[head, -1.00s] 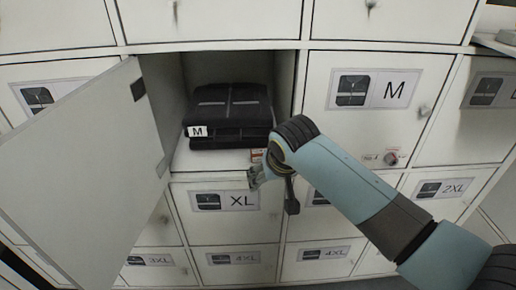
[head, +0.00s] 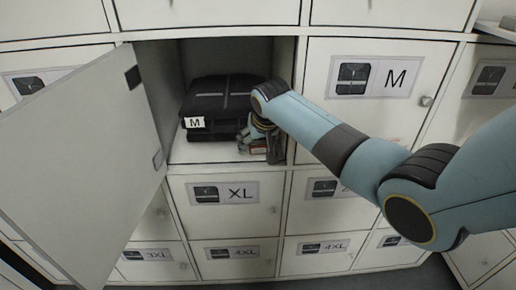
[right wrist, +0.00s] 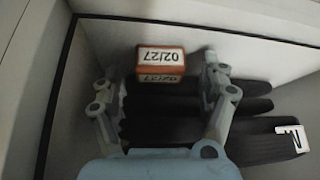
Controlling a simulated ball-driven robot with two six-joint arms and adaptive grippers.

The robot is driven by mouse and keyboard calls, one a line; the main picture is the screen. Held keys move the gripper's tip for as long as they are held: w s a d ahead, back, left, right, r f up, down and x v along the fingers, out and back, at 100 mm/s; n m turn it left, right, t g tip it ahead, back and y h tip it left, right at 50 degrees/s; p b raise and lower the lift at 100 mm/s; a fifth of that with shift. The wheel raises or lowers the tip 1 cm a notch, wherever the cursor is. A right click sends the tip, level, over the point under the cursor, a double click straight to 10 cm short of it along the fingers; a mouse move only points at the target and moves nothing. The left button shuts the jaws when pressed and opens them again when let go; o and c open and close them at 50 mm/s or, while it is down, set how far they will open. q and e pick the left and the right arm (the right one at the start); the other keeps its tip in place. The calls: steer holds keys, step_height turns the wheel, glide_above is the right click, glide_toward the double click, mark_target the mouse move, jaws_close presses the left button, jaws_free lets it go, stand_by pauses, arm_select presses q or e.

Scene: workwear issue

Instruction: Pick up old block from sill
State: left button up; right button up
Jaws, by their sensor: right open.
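The old block (right wrist: 161,61) is a small orange-edged block with a white label reading 02/27. It lies on the sill (head: 200,152), the front floor of the open locker compartment. In the head view the block (head: 258,148) is mostly hidden behind my right gripper (head: 258,150). My right gripper is open at the compartment's right side. In the right wrist view its two fingers (right wrist: 160,80) stand on either side of the block, with a gap on each side. My left gripper is not in view.
A dark folded garment stack (head: 215,100) with an M tag sits in the compartment, close behind the block. The open locker door (head: 80,160) stands out to the left. Closed lockers surround the compartment, including the M door (head: 375,115) and the XL door (head: 225,215).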

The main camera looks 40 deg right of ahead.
steer(key=c, duration=1.1)
steer(key=shift+r, duration=0.15)
